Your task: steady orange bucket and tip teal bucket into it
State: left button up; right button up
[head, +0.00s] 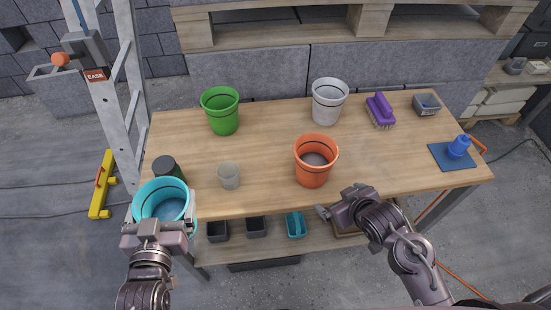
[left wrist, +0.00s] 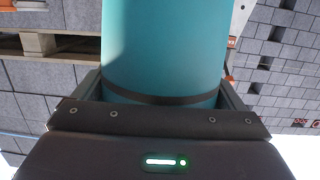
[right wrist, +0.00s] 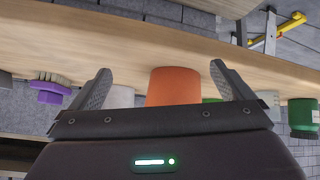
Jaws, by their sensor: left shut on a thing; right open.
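The teal bucket (head: 161,203) is at the table's front left corner in the head view. My left gripper (head: 160,222) is shut around it, with a finger on each side; the left wrist view shows the bucket wall (left wrist: 160,50) between the fingers. The bucket looks upright, and some of its base is hidden. The orange bucket (head: 316,160) stands upright on the table, right of centre near the front edge. My right gripper (head: 337,203) is open near the table's front edge, short of the orange bucket. In the right wrist view the orange bucket (right wrist: 174,86) shows between the open fingers, apart from them.
On the wooden table (head: 265,175) stand a green bucket (head: 221,112), a white bucket (head: 328,101), a small beige cup (head: 229,175), a dark green jar (head: 167,166) and a purple brush (head: 380,110). A blue item (head: 459,147) lies right. A ladder (head: 115,90) stands left.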

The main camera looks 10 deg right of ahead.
jog(key=w+t+y, duration=0.1)
jog(key=w+n+t+y, duration=0.1)
jog(key=shift+w+d+r+n, duration=0.15)
jog(key=shift+w+d+n, duration=0.15)
jog(key=shift+w, duration=0.05)
jog(key=y, duration=0.1)
jog(key=w+r+n+y, duration=0.1)
jog(key=shift+t+y, duration=0.3)
jog(key=shift+t, duration=0.1)
notch_tip(320, 180, up, 5)
jog(key=s+d+n+t+y, duration=0.1)
jog(key=d+n+y, duration=0.1)
jog(key=y, duration=0.4)
jog(key=y+p, duration=0.1)
jog(key=p, duration=0.1)
send_near(300, 143)
jog(key=x, duration=0.5)
jog(key=shift+w, duration=0.2)
jog(key=c, duration=1.1)
